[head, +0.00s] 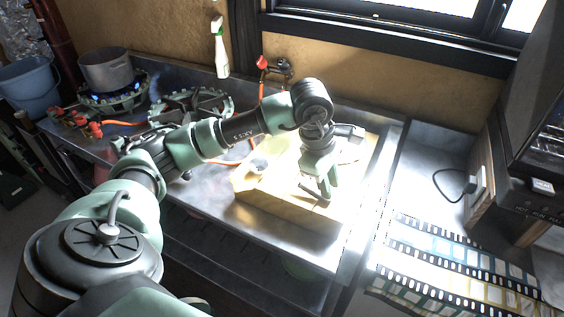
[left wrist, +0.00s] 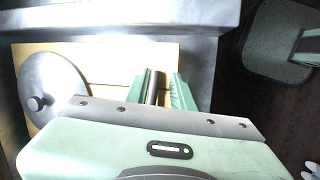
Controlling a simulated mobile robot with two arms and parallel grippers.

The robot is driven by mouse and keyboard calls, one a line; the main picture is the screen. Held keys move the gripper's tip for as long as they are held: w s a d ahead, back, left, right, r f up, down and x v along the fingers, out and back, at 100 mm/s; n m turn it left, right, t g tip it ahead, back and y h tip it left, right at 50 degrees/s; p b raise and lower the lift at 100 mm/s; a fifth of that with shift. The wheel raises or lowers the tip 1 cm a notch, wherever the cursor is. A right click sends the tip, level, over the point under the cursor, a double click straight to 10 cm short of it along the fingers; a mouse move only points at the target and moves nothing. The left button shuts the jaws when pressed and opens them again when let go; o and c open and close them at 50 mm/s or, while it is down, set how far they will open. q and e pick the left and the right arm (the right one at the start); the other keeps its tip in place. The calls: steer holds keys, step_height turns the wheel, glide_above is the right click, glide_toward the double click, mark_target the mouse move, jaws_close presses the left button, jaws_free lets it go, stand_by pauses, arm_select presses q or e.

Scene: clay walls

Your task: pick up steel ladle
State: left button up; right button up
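My left gripper (head: 316,190) points down over a pale wooden board or block (head: 290,215) on the steel counter. In the left wrist view its two green fingers (left wrist: 162,92) are apart. A grey metal rod (left wrist: 152,87), which looks like the steel ladle's handle, lies between them, close to the left finger. A strip of wood shows between the rod and the right finger. The ladle's bowl cannot be made out, and the gripper body hides the lower part of the rod. My right gripper is not in view.
A round metal lid with a knob (left wrist: 52,88) lies left of the fingers. A gas burner (head: 190,103), a pot (head: 106,70) and a spray bottle (head: 219,48) are farther left. A red-handled tap (head: 263,62) is at the wall. A film-strip-patterned mat (head: 460,265) lies at right.

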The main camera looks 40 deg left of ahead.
mark_target(311, 189)
arm_select(q)
steer(key=a+y, duration=0.2)
steer(key=a, duration=0.3)
steer(key=x, duration=0.2)
steer(key=p+x, duration=0.1)
steer(key=x, duration=0.1)
steer(key=p+x, duration=0.1)
steer(key=x, duration=0.1)
steer(key=shift+a+f, duration=0.3)
steer(key=shift+f, duration=0.1)
jaws_close()
